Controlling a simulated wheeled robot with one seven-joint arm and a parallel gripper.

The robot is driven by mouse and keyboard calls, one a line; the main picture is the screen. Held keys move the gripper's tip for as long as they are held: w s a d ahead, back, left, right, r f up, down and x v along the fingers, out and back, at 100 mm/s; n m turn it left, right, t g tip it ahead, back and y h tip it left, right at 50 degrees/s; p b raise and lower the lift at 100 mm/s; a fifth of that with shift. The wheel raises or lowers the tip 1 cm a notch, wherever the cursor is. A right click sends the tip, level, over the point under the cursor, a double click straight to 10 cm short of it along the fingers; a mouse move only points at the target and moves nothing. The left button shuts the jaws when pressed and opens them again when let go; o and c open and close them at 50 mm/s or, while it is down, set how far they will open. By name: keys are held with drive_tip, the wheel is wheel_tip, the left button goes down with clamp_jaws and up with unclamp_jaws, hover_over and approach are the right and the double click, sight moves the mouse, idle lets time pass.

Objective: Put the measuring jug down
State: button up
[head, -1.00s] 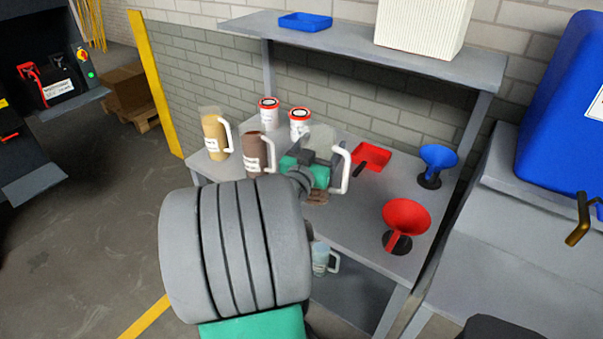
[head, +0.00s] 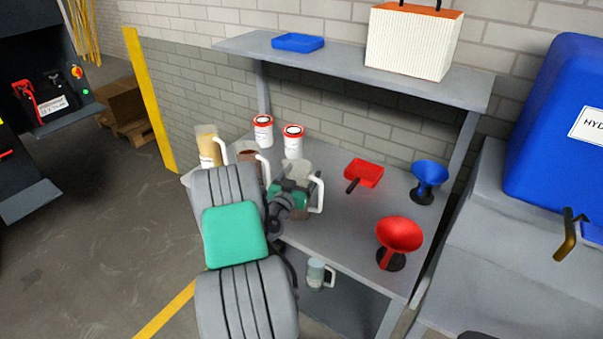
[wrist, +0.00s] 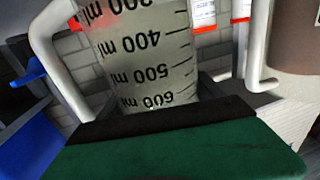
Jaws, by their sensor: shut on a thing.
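The measuring jug (head: 297,173) is clear, with a white handle on its right in the head view. My gripper (head: 290,196) is shut on its body, over the grey workbench (head: 345,225). The jug looks upright, but its base is hidden by the gripper, so I cannot tell whether it touches the bench. In the wrist view the jug (wrist: 145,50) shows black ml markings, with dark gripper pads against its near side. A brown jug (head: 247,160) and a tan jug (head: 206,147) stand to its left, partly behind my arm.
Two white-and-red cans (head: 263,132) (head: 293,142) stand behind the jug. An upper shelf (head: 350,67) overhangs the back. Bare bench lies between jug and red funnel.

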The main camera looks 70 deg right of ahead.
drive_tip(key=shift+f+b, duration=0.15)
drive_tip(key=shift+b, duration=0.15)
drive_tip(key=o, duration=2)
drive_tip(key=shift+c, duration=0.2)
